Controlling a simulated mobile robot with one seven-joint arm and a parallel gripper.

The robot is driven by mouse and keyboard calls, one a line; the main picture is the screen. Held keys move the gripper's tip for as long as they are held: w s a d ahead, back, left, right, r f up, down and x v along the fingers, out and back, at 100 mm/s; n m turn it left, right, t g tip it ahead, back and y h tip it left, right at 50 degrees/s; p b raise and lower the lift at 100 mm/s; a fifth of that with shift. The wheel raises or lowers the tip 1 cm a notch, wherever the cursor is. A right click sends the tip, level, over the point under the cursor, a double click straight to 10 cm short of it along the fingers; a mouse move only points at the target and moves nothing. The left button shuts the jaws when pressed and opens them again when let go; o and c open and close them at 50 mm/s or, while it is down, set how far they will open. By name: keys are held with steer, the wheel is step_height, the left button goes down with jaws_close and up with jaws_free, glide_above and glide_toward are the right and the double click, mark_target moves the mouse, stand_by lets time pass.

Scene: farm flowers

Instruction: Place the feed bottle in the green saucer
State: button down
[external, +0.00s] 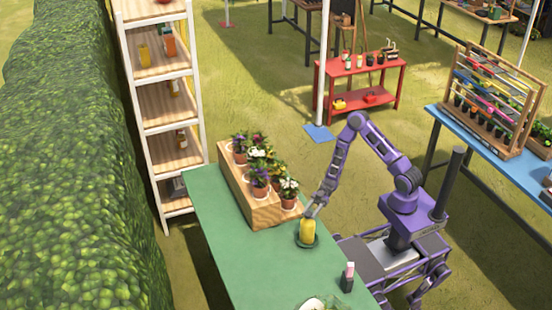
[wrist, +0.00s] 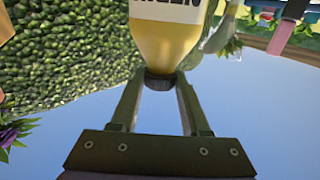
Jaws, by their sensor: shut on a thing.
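The feed bottle (external: 307,231) is yellow and looks upright on the green table. My gripper (external: 311,211) is above it, shut on its top. In the wrist view the bottle (wrist: 168,40) has a white label with dark letters and a black cap, and my fingers (wrist: 160,88) are on either side of the cap. The dark green saucer (external: 316,243) is directly under the bottle in the external view. The bottle's base lies within the saucer's outline; I cannot tell if it touches or hovers slightly above. The saucer is hidden in the wrist view.
A wooden planter box (external: 262,207) with several potted flowers stands just left of the saucer on the green table (external: 240,268). A small dark bottle with a pink top (external: 348,277) stands nearer the front right. A white plate (external: 322,303) shows at the bottom edge.

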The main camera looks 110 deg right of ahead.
steer(key=shift+f, duration=0.1)
steer(key=shift+c, duration=1.9)
jaws_free()
steer(key=shift+r, duration=0.2)
steer(key=v, duration=1.2)
